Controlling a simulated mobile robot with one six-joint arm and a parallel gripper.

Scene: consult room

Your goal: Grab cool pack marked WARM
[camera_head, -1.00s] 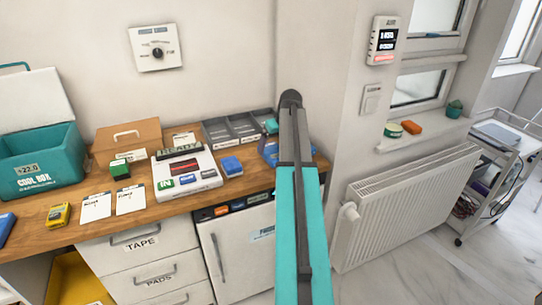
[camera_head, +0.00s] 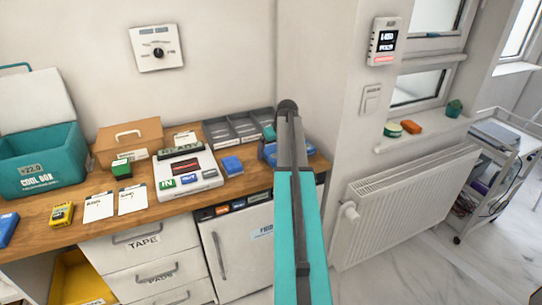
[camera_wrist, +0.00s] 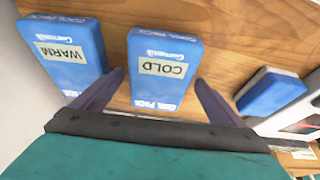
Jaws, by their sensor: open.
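Another blue pack (camera_wrist: 270,92) lies to the right, beside a white device (camera_head: 188,172). A grey sectioned tray (camera_head: 238,128) stands at the back near the wall. A teal cool box (camera_head: 50,165) stands at the left. Bare wood (camera_wrist: 235,30) shows between the packs.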

